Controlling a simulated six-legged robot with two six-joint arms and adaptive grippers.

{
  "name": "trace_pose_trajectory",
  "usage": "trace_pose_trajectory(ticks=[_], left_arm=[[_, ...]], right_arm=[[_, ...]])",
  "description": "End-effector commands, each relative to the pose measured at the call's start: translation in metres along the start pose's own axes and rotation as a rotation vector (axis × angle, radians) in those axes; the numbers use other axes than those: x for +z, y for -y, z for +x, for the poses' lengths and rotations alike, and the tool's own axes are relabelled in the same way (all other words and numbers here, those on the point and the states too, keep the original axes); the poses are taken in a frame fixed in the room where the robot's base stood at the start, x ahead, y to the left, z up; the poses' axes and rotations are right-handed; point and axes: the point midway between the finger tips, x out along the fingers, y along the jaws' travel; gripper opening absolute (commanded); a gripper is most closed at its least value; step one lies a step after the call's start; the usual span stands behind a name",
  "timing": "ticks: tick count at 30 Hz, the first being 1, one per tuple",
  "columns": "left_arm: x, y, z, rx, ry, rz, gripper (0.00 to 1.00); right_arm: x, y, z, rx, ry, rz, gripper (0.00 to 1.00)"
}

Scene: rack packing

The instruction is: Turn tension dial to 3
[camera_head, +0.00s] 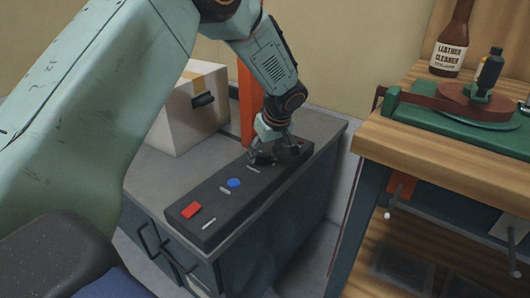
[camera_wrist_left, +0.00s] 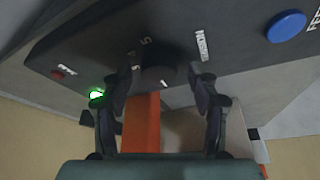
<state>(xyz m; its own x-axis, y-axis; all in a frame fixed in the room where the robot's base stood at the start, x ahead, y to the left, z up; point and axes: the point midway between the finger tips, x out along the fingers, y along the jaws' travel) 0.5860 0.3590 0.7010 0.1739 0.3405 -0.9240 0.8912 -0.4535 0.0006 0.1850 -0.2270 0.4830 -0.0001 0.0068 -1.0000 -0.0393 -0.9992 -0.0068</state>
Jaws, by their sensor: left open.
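The tension dial (camera_wrist_left: 158,62) is a dark round knob on the black control panel (camera_head: 215,217). In the left wrist view it lies between the fingers of my left gripper (camera_wrist_left: 163,84), which is open, with gaps on both sides. In the head view my left gripper (camera_head: 275,152) is at the panel's far end and hides most of the dial. My right gripper is not in view.
The panel also bears a blue button (camera_head: 234,183), a red button (camera_head: 191,210) and a lit green lamp (camera_wrist_left: 97,94). A cardboard box (camera_head: 188,110) and an orange post (camera_head: 249,100) stand behind it. A wooden workbench (camera_head: 450,150) is at right.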

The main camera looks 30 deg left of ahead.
Motion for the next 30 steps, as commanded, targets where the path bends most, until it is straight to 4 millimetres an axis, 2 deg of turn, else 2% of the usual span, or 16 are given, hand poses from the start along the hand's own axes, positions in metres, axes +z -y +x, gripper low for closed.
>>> trace_pose_trajectory(ticks=[2, 21, 30], left_arm=[[0.0, 0.0, -0.0003, 0.0, 0.0, 0.0, 0.6], [0.0004, 0.0002, -0.0003, 0.0, 0.001, 0.0, 0.07], [0.0005, 0.001, -0.0005, 0.015, 0.002, 0.04, 0.07]], right_arm=[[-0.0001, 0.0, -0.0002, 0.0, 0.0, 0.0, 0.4], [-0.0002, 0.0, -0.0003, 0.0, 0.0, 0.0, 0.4], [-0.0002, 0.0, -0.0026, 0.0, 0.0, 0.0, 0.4]])
